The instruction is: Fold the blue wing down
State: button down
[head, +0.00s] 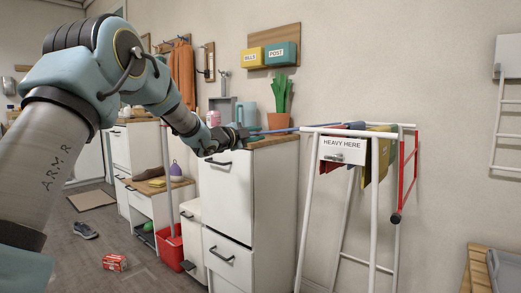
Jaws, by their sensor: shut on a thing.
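A white drying rack (374,212) stands on the right against the wall. Its blue wing (282,130) shows as a thin, nearly level blue bar reaching left from the rack's top, raised about level with it. My gripper (247,133) is at the left end of this bar and is shut on the blue wing. The arm hides part of the grip, and the wing is seen almost edge-on. A red wing (402,187) hangs down at the rack's right side.
Cloths (377,152) and a "HEAVY HERE" sign (343,148) are on the rack. A white cabinet (250,195) with a wooden top, bearing a potted plant (279,120), stands close behind my gripper. A wooden bench (478,270) is at lower right.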

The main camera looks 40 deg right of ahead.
notch_tip(320, 180, up, 4)
jog(key=shift+f+m, duration=0.25)
jog(key=shift+m, duration=0.85)
jog(key=shift+r+m, duration=0.7)
jog(key=shift+r, duration=0.35)
jog(key=c, duration=0.7)
grip_release()
